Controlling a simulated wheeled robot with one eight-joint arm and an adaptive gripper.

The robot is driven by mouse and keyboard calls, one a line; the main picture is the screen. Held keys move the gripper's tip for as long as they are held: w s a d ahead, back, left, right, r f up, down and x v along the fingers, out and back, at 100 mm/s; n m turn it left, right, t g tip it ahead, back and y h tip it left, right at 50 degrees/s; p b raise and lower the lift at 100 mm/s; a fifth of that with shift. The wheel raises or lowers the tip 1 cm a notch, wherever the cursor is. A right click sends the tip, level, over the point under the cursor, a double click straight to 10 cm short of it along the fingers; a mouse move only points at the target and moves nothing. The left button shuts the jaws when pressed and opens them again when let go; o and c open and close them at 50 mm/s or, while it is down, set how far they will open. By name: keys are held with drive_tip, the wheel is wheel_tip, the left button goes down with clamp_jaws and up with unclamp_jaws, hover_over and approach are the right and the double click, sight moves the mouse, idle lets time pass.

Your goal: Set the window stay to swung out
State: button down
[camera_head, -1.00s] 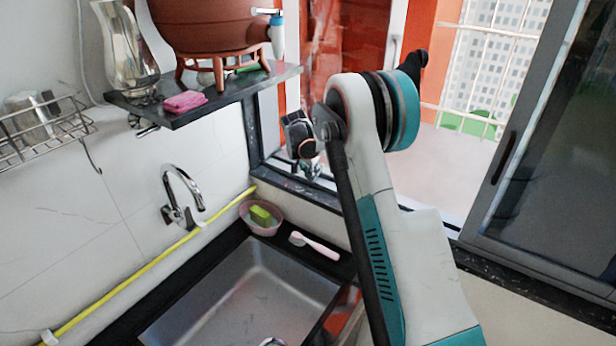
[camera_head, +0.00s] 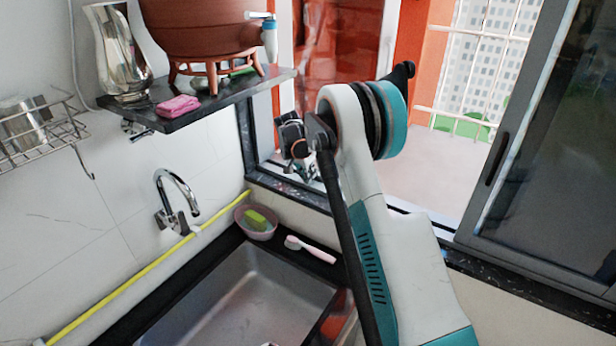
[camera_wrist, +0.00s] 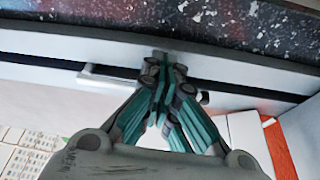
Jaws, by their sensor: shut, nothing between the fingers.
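In the wrist view, my gripper (camera_wrist: 162,65) is shut, its teal fingers together near the dark speckled sill. A slim pale metal bar (camera_wrist: 107,77), which looks like the window stay, runs along the window frame and passes behind my fingers. A small light end (camera_wrist: 204,97) shows on their right; I cannot tell whether the fingers touch the bar. In the head view, my gripper (camera_head: 304,168) is low at the window opening's left corner, small and partly hidden by my wrist. The stay cannot be made out there.
The sink (camera_head: 235,305), pink bowl (camera_head: 255,222) and brush (camera_head: 312,248) lie below. A dark-framed window panel (camera_head: 540,170) stands at right.

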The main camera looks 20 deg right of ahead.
drive_tip(key=shift+w+d+m+g+h+b, duration=0.15)
drive_tip(key=shift+w+d+m+g, duration=0.15)
drive_tip(key=shift+w+d+m, duration=0.45)
drive_tip(key=shift+w+d+m+g+h+b, duration=0.15)
drive_tip(key=shift+w+d+m+g, duration=0.2)
drive_tip(key=shift+m, duration=0.7)
drive_tip(key=shift+w+d, duration=0.3)
drive_tip(key=shift+d, duration=0.15)
drive_tip(key=v, duration=0.7)
drive_tip(key=shift+r, duration=0.2)
